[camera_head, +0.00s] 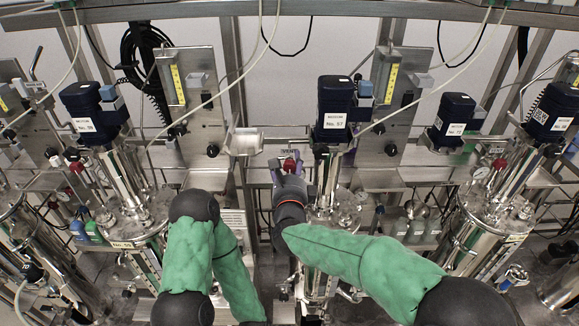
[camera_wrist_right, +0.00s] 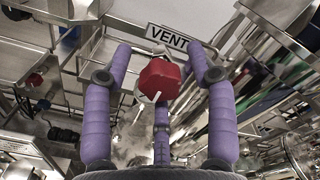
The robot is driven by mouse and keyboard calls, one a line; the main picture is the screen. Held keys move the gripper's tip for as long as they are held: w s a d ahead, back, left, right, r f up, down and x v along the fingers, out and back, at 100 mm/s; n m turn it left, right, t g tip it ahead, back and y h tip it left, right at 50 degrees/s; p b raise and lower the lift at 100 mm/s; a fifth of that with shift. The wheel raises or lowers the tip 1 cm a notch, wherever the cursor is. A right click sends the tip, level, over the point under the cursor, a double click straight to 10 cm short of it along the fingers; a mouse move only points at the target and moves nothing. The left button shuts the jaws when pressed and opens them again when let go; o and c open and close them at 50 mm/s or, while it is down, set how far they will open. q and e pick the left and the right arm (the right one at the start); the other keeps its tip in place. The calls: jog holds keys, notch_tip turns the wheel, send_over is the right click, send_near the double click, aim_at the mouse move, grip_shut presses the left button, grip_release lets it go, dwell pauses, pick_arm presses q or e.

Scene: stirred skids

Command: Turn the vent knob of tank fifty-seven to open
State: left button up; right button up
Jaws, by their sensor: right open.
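The red vent knob (camera_wrist_right: 160,79) sits in front of a "VENT" label plate (camera_wrist_right: 167,38) in the right wrist view. The purple fingers of my right gripper (camera_wrist_right: 160,75) are open around it, one on each side and one below. I cannot tell whether any finger touches it. In the head view the red knob (camera_head: 290,165) shows just beyond my right gripper (camera_head: 285,172). Tank fifty-seven (camera_head: 322,215) stands behind my right arm, with a dark blue motor (camera_head: 334,100) labelled No. 57. My left arm shows bent at lower middle; its gripper is not visible.
Tank No. 72 with its blue motor (camera_head: 453,118) stands to the right. Another tank with a blue motor (camera_head: 90,112) stands to the left. Metal panels, pipes and hoses crowd around the tanks. Small bottles (camera_head: 86,230) stand at the left.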

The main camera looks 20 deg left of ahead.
jog(key=c, duration=1.1)
jog(key=shift+c, duration=0.2)
